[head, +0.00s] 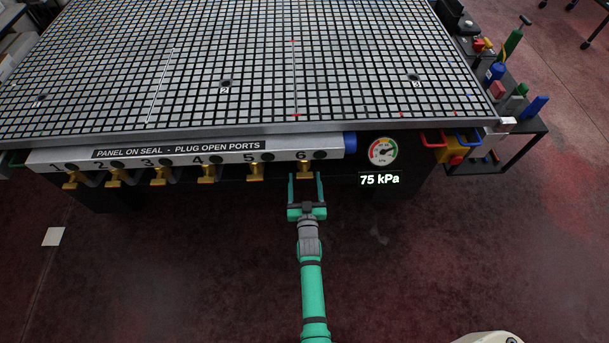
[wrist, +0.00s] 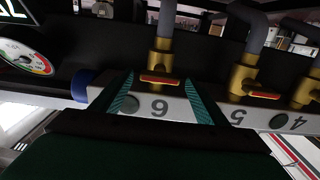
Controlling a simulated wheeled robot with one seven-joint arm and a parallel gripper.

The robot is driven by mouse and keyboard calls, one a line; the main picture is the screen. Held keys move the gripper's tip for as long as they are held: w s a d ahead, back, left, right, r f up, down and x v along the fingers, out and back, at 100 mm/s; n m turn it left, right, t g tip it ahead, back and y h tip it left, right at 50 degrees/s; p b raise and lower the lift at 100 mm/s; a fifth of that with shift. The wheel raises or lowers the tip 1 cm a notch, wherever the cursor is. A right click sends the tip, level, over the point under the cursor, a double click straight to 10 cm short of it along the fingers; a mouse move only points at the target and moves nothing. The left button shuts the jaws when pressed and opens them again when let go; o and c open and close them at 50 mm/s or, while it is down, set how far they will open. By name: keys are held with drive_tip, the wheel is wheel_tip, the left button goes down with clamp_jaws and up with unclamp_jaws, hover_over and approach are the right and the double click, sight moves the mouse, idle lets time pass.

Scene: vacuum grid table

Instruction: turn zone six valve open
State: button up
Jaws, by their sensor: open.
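The zone six valve (head: 305,167) is a brass fitting under the number 6 on the front manifold. In the wrist view, which is upside down, its brass body (wrist: 160,57) carries a red handle (wrist: 160,80) lying crosswise to the grey pipe. My green gripper (head: 306,178) is open in front of this valve, with one finger on each side of it. In the wrist view the fingers (wrist: 161,103) stand apart, left and right of the 6 label, with the handle between and slightly beyond them. I cannot tell whether either finger touches the handle.
The manifold (head: 120,165) carries several more brass valves, numbered 1 to 5, to the left. A pressure gauge (head: 382,151) and a readout (head: 380,180) of 75 kPa are to the right. The grid table (head: 225,110) overhangs above. The floor in front is mostly clear.

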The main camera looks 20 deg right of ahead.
sight(305, 175)
drive_tip(key=shift+x, duration=1.15)
drive_tip(key=shift+d, duration=0.1)
drive_tip(key=shift+c, duration=0.7)
drive_tip(key=c, duration=0.9)
